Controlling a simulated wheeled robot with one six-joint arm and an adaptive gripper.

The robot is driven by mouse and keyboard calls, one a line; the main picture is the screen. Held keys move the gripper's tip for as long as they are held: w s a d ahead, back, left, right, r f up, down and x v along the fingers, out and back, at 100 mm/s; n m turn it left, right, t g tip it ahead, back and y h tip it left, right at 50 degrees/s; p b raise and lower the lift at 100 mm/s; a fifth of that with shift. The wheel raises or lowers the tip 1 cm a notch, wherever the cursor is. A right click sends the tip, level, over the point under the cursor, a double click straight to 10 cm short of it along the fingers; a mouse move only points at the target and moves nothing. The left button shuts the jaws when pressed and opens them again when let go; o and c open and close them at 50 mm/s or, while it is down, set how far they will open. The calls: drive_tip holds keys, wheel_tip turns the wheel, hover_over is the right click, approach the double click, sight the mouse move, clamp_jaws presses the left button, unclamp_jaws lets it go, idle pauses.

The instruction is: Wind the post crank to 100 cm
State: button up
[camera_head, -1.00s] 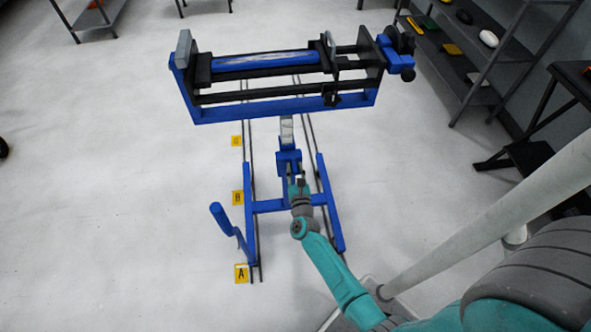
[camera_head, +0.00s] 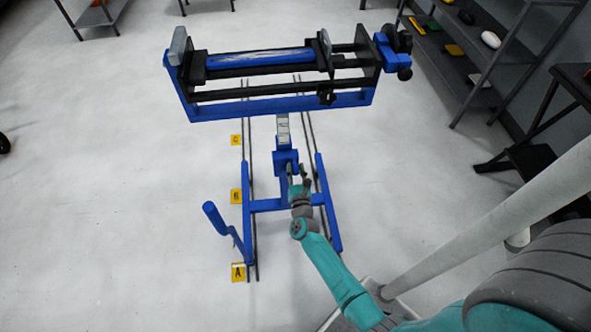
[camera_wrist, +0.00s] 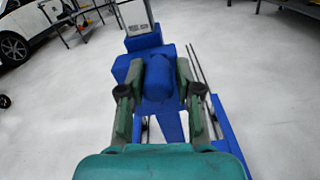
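The blue post (camera_head: 283,162) carries a pale height scale (camera_head: 283,127) on its upper part, under the roll rack. The scale's figures are too small to read. In the wrist view, a blue rounded crank grip (camera_wrist: 158,78) points toward me in front of the post. My gripper (camera_head: 299,172) is at the post; its fingers in the wrist view (camera_wrist: 158,85) stand apart on either side of the grip, with narrow gaps visible. The crank arm is mostly hidden behind the grip and fingers.
The rack (camera_head: 200,112) holds a blue roll (camera_head: 262,58) above the post. A blue push handle (camera_head: 215,218) stands at the frame's left. Floor rails run past yellow markers A (camera_head: 238,272), B (camera_head: 236,196) and C (camera_head: 236,140).

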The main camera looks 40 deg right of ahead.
drive_tip(key=shift+o, duration=1.1)
drive_tip(key=v, duration=1.2)
